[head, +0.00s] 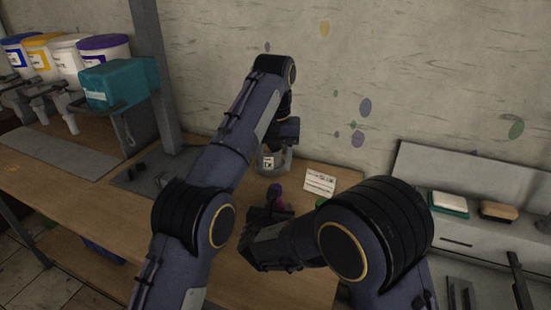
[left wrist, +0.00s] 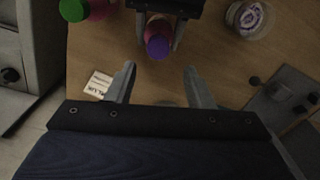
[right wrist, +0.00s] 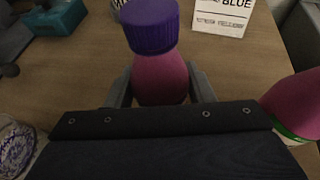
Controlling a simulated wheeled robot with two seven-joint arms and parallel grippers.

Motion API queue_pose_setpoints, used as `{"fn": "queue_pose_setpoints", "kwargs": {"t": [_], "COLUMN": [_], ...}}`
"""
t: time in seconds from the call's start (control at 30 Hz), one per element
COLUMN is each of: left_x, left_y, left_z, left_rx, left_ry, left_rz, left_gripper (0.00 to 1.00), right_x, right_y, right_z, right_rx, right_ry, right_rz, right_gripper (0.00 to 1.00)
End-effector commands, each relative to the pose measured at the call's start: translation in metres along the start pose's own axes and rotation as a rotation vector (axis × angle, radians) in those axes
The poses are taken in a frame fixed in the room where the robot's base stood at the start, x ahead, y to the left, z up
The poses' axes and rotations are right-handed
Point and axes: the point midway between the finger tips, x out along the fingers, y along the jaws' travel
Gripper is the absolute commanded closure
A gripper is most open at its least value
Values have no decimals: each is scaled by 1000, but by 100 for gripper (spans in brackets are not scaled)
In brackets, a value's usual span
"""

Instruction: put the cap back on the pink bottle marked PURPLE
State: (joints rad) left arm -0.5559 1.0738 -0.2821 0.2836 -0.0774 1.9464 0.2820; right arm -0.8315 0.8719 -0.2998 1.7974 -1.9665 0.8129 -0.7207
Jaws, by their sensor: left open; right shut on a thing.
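The pink bottle (right wrist: 160,80) stands between the fingers of my right gripper (right wrist: 160,92), which is shut on its body. The purple cap (right wrist: 150,25) sits on the bottle's mouth in the right wrist view; I cannot tell whether it is screwed tight. In the left wrist view the purple cap (left wrist: 158,46) shows from above, just beyond the open fingers of my left gripper (left wrist: 159,70). My left gripper is empty and apart from the cap. In the head view the cap (head: 275,190) and bottle are small and partly hidden by my right arm. The bottle's marking is not visible.
A glass jar (left wrist: 250,18) stands on the other side. A printed card (head: 319,182) stands behind. A dark plate with small black parts (left wrist: 285,100) lies on the wooden table.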

Motion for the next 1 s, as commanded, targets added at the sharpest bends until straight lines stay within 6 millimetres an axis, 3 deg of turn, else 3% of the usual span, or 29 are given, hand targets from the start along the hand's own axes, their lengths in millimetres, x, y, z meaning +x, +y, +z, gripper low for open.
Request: {"fn": "queue_pose_setpoints", "kwargs": {"t": [0.13,0.57,0.83,1.0], "left_x": [-7,-4,20,47], "left_y": [3,3,2,3], "left_z": [2,2,3,2], "left_rx": [-91,-97,-97,-96], "left_ry": [7,5,3,3], "left_rz": [-4,-4,-4,-4], "left_gripper": [53,53,53,53], "right_x": [0,0,0,0], "right_y": [0,0,0,0], "right_z": [0,0,0,0], "right_rx": [0,0,0,0], "right_ry": [0,0,0,0], "right_rz": [0,0,0,0], "right_gripper": [100,100,100,100]}}
